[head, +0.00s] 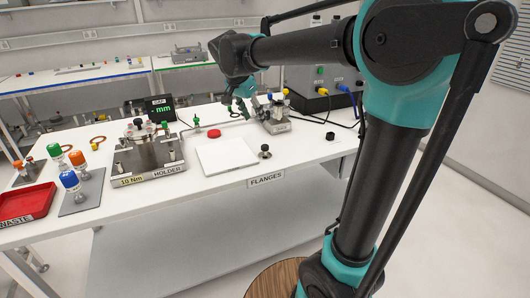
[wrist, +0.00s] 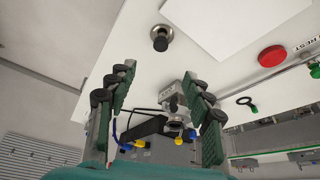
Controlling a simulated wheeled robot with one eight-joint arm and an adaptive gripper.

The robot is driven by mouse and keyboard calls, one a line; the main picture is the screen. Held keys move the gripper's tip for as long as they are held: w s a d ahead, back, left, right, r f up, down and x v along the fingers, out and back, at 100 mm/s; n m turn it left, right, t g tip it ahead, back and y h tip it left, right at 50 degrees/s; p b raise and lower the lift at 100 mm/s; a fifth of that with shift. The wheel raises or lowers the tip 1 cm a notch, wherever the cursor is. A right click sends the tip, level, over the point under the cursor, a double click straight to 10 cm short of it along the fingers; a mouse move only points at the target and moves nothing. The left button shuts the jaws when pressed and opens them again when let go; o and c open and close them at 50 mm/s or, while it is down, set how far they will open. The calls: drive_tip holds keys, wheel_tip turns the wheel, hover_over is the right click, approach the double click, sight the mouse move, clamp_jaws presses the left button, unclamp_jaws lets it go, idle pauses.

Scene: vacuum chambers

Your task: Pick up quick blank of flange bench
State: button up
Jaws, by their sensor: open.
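A small steel disc with a black knob, which looks like the quick blank (head: 264,152), stands on the white flange bench (head: 110,218), to the right of a white sheet. In the wrist view the blank (wrist: 162,38) is near the top, beyond my fingertips. My gripper (head: 241,100) is above the back of the bench, close to a grey metal fixture (head: 275,122). In the wrist view my gripper (wrist: 160,88) has its two green-padded fingers wide apart with nothing held between them. The fixture (wrist: 176,98) shows between and below the fingers, farther away.
The white sheet (head: 227,155) and a red disc (head: 214,133) lie left of the blank. A steel holder block (head: 148,155), bottles (head: 70,181) and a red waste tray (head: 27,203) stand farther left. A dark control box (head: 318,85) with cables is behind.

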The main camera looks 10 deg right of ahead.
sight(264, 146)
drive_tip(key=x, duration=1.6)
drive_tip(key=shift+a+f, duration=0.15)
drive_tip(key=shift+f, duration=0.2)
clamp_jaws()
